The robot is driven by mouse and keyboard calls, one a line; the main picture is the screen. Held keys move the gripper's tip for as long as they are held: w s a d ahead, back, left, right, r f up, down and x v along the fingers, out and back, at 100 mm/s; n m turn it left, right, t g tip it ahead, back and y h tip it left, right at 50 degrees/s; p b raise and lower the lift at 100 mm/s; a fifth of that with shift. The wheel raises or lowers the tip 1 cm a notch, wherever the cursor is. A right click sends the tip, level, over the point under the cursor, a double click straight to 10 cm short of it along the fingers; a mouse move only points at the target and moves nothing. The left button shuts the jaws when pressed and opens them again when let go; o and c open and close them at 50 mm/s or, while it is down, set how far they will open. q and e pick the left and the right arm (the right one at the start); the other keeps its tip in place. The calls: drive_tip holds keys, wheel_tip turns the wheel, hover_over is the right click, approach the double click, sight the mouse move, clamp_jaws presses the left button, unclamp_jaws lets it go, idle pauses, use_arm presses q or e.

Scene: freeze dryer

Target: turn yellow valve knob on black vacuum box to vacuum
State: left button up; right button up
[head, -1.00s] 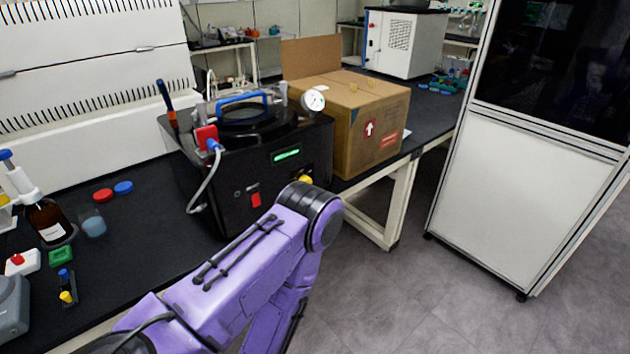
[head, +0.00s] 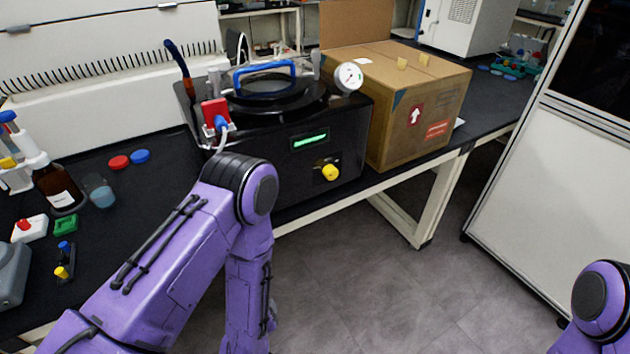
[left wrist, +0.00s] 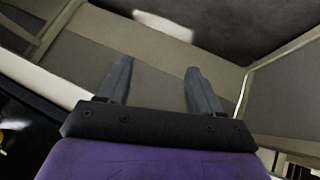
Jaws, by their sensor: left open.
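The black vacuum box (head: 285,155) stands on the dark bench in the head view, with a blue handle on its lid, a lit green display and a white dial gauge (head: 348,76). The yellow valve knob (head: 330,172) is on its front face, lower right, in plain view. I cannot read its setting. My left arm stands in front of the box's left part, its hand below the picture. In the left wrist view my left gripper (left wrist: 158,88) is open and empty, its fingers apart. My right gripper is outside the views; only part of my right arm shows at the lower right.
A cardboard box (head: 415,110) stands right of the vacuum box. A red plug (head: 215,112) and hose are at the vacuum box's left. A brown bottle (head: 60,190) and small items lie on the bench at left. A white cabinet (head: 550,190) stands at right. The floor between is clear.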

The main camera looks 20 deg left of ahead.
use_arm(q)
drive_tip(key=w+d+n+t+b, duration=0.2)
drive_tip(key=w, duration=0.4)
drive_tip(key=w+d+n+t+b, duration=0.2)
drive_tip(key=w+d+n+t, duration=0.1)
drive_tip(key=w, duration=0.3)
drive_tip(key=n+t+y+b, duration=0.3)
drive_tip(key=n+y+b, duration=0.7)
drive_tip(key=n, duration=1.6)
approach(333, 176)
drive_tip(key=y+p, duration=0.2)
drive_tip(key=x, duration=0.5)
drive_tip(key=f+p+x, duration=0.1)
drive_tip(key=x, duration=0.2)
drive_tip(key=shift+w, duration=0.4)
drive_tip(key=shift+w+a+m, duration=0.2)
drive_tip(key=shift+w+m, duration=0.05)
drive_tip(key=shift+m, duration=0.05)
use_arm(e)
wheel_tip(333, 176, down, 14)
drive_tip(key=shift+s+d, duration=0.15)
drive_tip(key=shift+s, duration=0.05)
